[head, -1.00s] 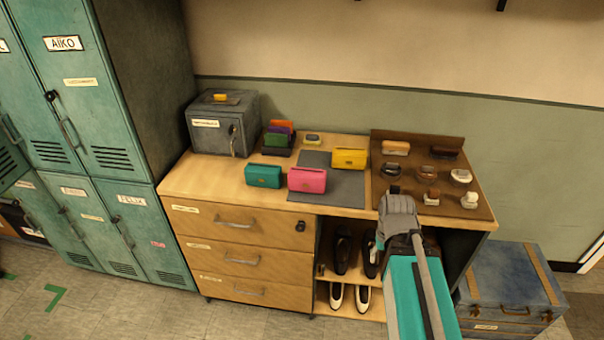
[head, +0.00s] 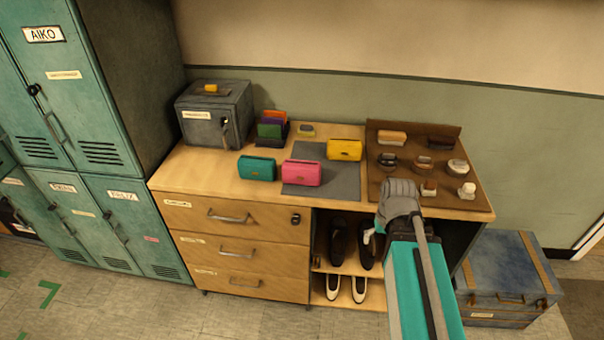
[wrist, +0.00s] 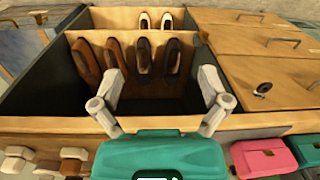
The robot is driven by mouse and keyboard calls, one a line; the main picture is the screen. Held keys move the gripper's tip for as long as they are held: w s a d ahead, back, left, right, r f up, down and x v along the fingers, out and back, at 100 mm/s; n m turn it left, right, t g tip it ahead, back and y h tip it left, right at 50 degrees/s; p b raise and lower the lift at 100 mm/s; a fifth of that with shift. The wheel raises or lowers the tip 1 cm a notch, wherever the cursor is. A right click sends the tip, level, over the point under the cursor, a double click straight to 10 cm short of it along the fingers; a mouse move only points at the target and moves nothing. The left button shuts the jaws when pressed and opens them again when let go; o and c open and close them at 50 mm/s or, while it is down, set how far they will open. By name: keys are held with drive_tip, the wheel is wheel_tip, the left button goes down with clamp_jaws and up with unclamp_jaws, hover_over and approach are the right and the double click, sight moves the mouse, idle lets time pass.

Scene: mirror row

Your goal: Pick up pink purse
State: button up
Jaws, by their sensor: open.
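The pink purse (head: 301,173) stands on the wooden cabinet top, partly on a grey mat (head: 345,185), near the front edge. In the head view my gripper (head: 374,240) is mostly hidden by my arm, right of the purse and low by the cabinet's front edge. It is apart from the purse.
A teal purse (head: 257,168) is close left of the pink one; a yellow purse (head: 344,150) stands behind it to the right. A brown board (head: 444,199) with several brushes and tins lies at right. A grey box (head: 213,113) stands back left. Shoes (head: 338,240) fill the open shelves.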

drive_tip(key=w+a+r+n+y, duration=0.3)
drive_tip(key=w+n+y, duration=0.1)
drive_tip(key=w, duration=0.4)
drive_tip(key=w+a+r+n+y, duration=0.4)
drive_tip(key=w+n, duration=0.3)
drive_tip(key=w, duration=0.1)
drive_tip(key=w+a+r+n+y+b, duration=0.1)
drive_tip(key=w+a+r+n+y, duration=0.2)
drive_tip(key=w+n+y, duration=0.2)
drive_tip(key=w, duration=0.3)
drive_tip(key=shift+w+a+r+n+t, duration=0.2)
drive_tip(key=shift+w+a+n+t, duration=0.2)
drive_tip(key=b, duration=0.3)
approach(304, 163)
drive_tip(key=x, duration=0.3)
drive_tip(key=shift+x, duration=0.95)
drive_tip(key=shift+a, duration=0.1)
